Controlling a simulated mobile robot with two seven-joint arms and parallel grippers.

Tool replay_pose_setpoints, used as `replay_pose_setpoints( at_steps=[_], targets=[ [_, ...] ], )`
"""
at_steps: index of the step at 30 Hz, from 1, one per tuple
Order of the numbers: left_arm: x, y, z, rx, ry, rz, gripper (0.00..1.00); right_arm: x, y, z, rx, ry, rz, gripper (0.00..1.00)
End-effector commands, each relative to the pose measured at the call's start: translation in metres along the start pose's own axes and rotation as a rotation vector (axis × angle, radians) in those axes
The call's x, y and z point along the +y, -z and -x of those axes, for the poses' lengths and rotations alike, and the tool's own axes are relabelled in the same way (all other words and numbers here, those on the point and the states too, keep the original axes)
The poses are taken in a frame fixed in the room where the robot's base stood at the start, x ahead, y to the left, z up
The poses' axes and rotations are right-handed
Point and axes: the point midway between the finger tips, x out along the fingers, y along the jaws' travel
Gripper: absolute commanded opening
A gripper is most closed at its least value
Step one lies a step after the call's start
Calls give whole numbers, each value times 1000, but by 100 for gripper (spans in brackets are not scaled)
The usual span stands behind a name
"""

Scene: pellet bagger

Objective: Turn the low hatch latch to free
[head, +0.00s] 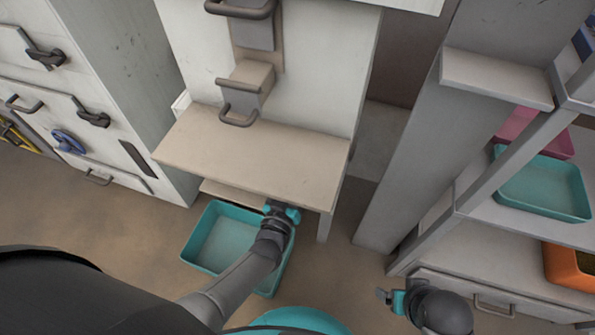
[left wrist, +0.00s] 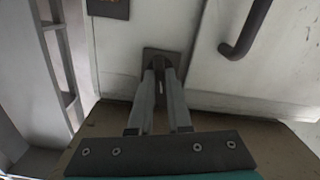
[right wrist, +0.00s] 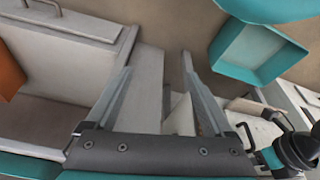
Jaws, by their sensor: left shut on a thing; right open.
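The low hatch latch (left wrist: 161,54) is a dark fitting on a pale panel, seen in the left wrist view between my fingertips. My left gripper (left wrist: 160,70) is shut on it, and the fingers hide much of its handle, so I cannot tell how far it is turned. In the head view my left gripper (head: 282,210) is at the front edge of the tan shelf (head: 250,160); the latch is hidden there. My right gripper (right wrist: 157,65) is open and empty; in the head view it (head: 388,297) is low at the right, well away from the machine.
A teal bin (head: 197,240) sits on the floor beside my left forearm. A dark bar handle (left wrist: 245,30) is right of the latch. A grey post (head: 410,150) and a rack with a teal tray (head: 545,190) stand at the right. A cabinet (head: 140,90) stands left.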

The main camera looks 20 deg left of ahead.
Motion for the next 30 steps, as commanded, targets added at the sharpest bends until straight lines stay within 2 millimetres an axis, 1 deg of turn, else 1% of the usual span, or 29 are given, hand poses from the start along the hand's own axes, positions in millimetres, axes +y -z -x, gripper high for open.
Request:
replay_pose_setpoints(
  at_steps=[6,12,19,30],
  targets=[
    [0,1,0,2,2,-141,0,0,-2,-3,-4,1,0,87],
    [0,1,0,2,1,-223,0,0,-5,-7,-12,1,1,87],
    [0,1,0,2,1,-263,0,0,-2,-8,-8,1,1,87],
    [0,1,0,2,1,-270,0,-1,-2,-8,-7,1,1,87]
  ],
)
